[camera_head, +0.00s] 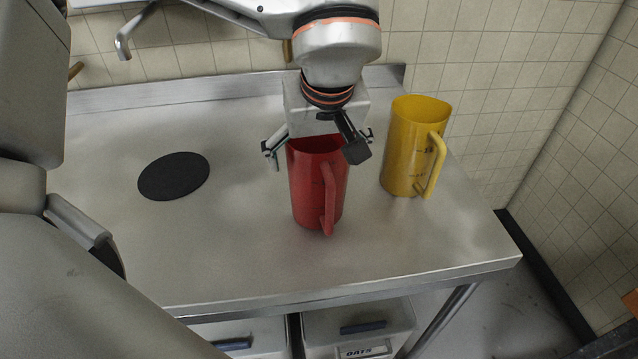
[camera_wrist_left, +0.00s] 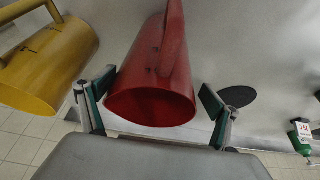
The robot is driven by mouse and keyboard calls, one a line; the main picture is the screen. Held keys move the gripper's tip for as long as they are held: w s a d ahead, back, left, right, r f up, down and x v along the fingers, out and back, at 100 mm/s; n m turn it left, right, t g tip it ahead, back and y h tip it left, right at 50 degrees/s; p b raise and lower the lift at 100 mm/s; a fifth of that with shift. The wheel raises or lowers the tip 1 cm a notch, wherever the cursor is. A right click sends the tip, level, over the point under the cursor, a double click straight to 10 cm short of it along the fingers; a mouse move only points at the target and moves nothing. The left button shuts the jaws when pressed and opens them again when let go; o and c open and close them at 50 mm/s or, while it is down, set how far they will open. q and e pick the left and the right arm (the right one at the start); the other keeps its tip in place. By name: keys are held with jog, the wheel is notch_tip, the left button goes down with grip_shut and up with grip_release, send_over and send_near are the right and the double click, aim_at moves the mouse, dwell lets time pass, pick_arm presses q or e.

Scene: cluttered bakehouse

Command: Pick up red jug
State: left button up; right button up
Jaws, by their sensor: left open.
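The red jug (camera_head: 306,190) stands upright on the steel table, its handle toward the front. My left gripper (camera_head: 316,152) is open above and behind it, with its fingers spread to either side of the jug's rim. In the left wrist view the red jug (camera_wrist_left: 155,85) lies between the two open fingers of my left gripper (camera_wrist_left: 155,108). I cannot tell whether the fingers touch it. My right gripper does not show.
A yellow jug (camera_head: 408,150) stands close by on the right; it also shows in the left wrist view (camera_wrist_left: 45,65). A black round mat (camera_head: 174,176) lies to the left. The steel table (camera_head: 240,255) is clear in front. A tiled wall (camera_head: 480,60) is behind.

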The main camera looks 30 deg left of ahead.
pick_arm(q)
jog(key=x, duration=0.3)
jog(key=shift+w+f, duration=0.2)
jog(key=shift+w, duration=0.05)
jog(key=c, duration=0.3)
jog(key=shift+s, duration=0.1)
jog(key=c, duration=0.7)
jog(key=shift+c, duration=0.2)
